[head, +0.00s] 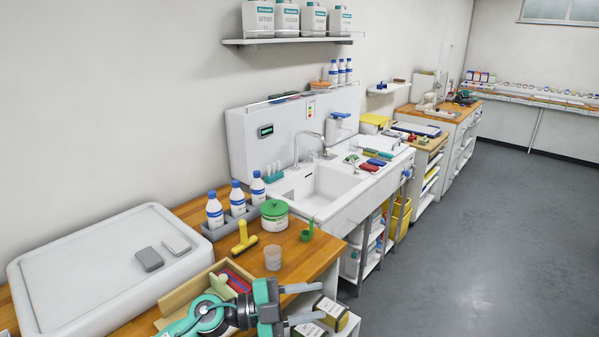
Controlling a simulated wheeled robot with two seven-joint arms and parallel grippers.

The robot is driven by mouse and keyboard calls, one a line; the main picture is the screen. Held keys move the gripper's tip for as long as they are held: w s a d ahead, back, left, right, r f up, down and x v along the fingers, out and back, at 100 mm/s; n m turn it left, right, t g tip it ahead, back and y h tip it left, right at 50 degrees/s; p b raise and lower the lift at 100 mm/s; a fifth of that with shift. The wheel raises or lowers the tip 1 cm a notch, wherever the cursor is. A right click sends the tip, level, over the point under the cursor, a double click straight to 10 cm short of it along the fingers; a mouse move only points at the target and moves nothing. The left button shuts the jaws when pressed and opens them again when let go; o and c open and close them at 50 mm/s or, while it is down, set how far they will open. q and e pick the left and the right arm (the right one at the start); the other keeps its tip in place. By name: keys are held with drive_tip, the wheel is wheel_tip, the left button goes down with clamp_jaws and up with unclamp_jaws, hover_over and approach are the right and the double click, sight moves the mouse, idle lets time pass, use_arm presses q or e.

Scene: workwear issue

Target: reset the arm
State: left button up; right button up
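My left arm (205,315) comes in at the bottom of the head view, in teal and dark grey. My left gripper (318,301) points to the right, past the front edge of the wooden worktop (312,262). Its two grey fingers stand apart, with nothing seen held between them. Part of a wooden tray (185,291) with red and green items lies behind the arm, which hides some of it. My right gripper is not in view.
A clear cup (273,258), a yellow tool (243,238), a green-lidded tub (275,215) and white bottles (214,210) stand on the worktop. Labelled boxes (331,312) sit low beyond the gripper. A sink (318,186) lies further back. The grey floor (480,240) at right is clear.

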use_arm(q)
drive_tip(key=w+a+r+n+t+y, duration=0.3)
drive_tip(key=a+n+t, duration=0.4)
drive_tip(key=n+t, duration=0.65)
drive_tip(key=s+a+f+n+y, duration=0.4)
drive_tip(key=a+f+n+y, duration=0.65)
drive_tip(key=y, duration=0.35)
drive_tip(key=s+a+f+n+g+y, duration=0.1)
drive_tip(key=s+a+f+g+y, duration=0.1)
drive_tip(key=s+a+f+g, duration=0.55)
drive_tip(key=s+f+g, duration=0.3)
drive_tip(key=s, duration=0.6)
drive_tip(key=s+f+g, duration=0.3)
drive_tip(key=s+f, duration=0.1)
drive_tip(key=s, duration=0.5)
wheel_tip(320, 180, down, 32)
drive_tip(key=s+a+f+g, duration=0.2)
drive_tip(key=s+a+f, duration=0.1)
drive_tip(key=s+f, duration=1.6)
drive_tip(key=shift+s+m+h, duration=0.15)
drive_tip(key=shift+m+h, duration=0.15)
